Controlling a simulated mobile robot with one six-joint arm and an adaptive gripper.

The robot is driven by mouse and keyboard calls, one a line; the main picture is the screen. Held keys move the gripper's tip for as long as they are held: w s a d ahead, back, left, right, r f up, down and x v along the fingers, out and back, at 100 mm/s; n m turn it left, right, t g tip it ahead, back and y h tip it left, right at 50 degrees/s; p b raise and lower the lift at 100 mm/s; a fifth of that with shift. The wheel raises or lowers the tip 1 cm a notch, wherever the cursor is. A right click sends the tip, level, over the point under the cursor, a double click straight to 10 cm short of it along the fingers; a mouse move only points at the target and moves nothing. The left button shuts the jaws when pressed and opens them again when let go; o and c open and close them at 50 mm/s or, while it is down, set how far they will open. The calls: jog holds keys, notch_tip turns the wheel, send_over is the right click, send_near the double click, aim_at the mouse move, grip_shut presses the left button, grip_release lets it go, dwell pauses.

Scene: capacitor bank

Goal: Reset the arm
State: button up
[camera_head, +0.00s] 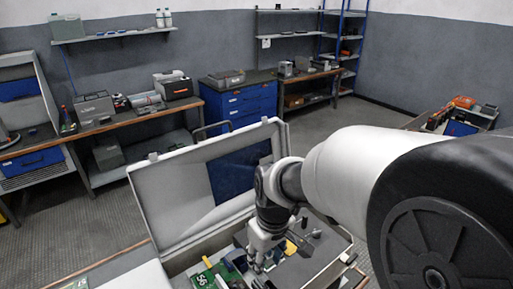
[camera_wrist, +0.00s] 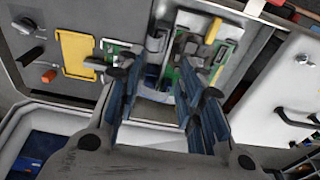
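My arm reaches in from the right of the head view, and my gripper (camera_head: 258,258) hangs over an open case (camera_head: 184,212) with its lid raised. In the wrist view my gripper (camera_wrist: 164,77) has its two dark, blue-padded fingers spread apart. Between and beyond the fingertips lie green circuit boards (camera_wrist: 188,78) and a grey cylindrical part. I see no contact between the fingers and these parts, though the cylindrical part is partly hidden and its distance is hard to judge.
A yellow plate (camera_wrist: 76,54) and knobs sit on the grey panel left of the fingers. A white lid-like panel (camera_wrist: 285,85) with black handles is at right. Workbenches (camera_head: 130,125) and a blue drawer cabinet (camera_head: 240,100) stand behind; the floor between is clear.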

jog(key=s+d+r+m+t+b, duration=0.1)
jog(key=s+d+r+m, duration=0.2)
jog(key=s+d, duration=0.3)
jog(key=s+d+r+m+t+b, duration=0.2)
jog(key=s+d+r+m, duration=0.2)
jog(key=s, duration=0.7)
jog(key=shift+d+r+h, duration=0.4)
jog(key=shift+d+r, duration=0.15)
jog(key=shift+d, duration=0.35)
